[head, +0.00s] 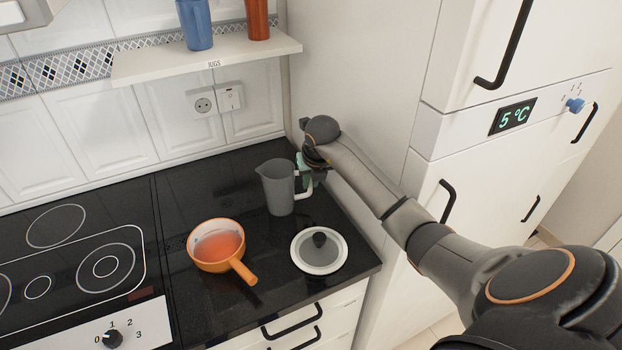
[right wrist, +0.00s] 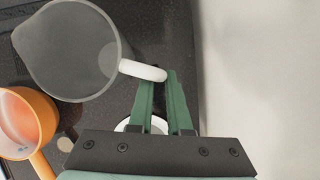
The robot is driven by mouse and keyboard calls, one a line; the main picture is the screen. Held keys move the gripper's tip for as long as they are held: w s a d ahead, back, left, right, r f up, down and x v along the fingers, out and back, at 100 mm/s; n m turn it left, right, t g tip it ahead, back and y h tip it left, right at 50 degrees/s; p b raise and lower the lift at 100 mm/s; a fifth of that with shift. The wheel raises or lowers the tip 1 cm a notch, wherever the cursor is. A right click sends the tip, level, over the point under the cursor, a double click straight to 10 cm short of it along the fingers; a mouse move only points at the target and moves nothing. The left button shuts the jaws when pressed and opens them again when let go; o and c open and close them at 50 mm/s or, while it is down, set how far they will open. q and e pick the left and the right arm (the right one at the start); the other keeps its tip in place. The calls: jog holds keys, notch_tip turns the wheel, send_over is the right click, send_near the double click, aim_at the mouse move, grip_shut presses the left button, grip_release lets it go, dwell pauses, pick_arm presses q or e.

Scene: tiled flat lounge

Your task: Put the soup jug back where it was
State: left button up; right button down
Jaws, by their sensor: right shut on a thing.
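The grey jug (head: 277,190) is upright at the back right of the black counter, its white handle facing right. In the right wrist view the jug (right wrist: 68,55) looks empty inside. My right gripper (head: 305,174) is at the jug's right side, shut on its handle; the green fingers (right wrist: 160,85) have the handle's end between them. I cannot tell whether the jug's base touches the counter. A white shelf labelled JUGS (head: 245,55) is on the wall above, holding a blue jug (head: 195,25) and a brown-orange jug (head: 257,18). My left gripper is out of view.
An orange pan (head: 202,263) with orange soup stands left of the jug, its handle pointing to the front. A white-rimmed lid (head: 297,258) lies in front of the jug. A hob (head: 75,250) is at left. The tall fridge unit (head: 395,160) bounds the right side.

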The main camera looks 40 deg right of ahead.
jog(key=c, duration=1.3)
grip_release()
jog(key=shift+f, duration=0.1)
jog(key=o, duration=0.4)
jog(key=shift+o, duration=0.2)
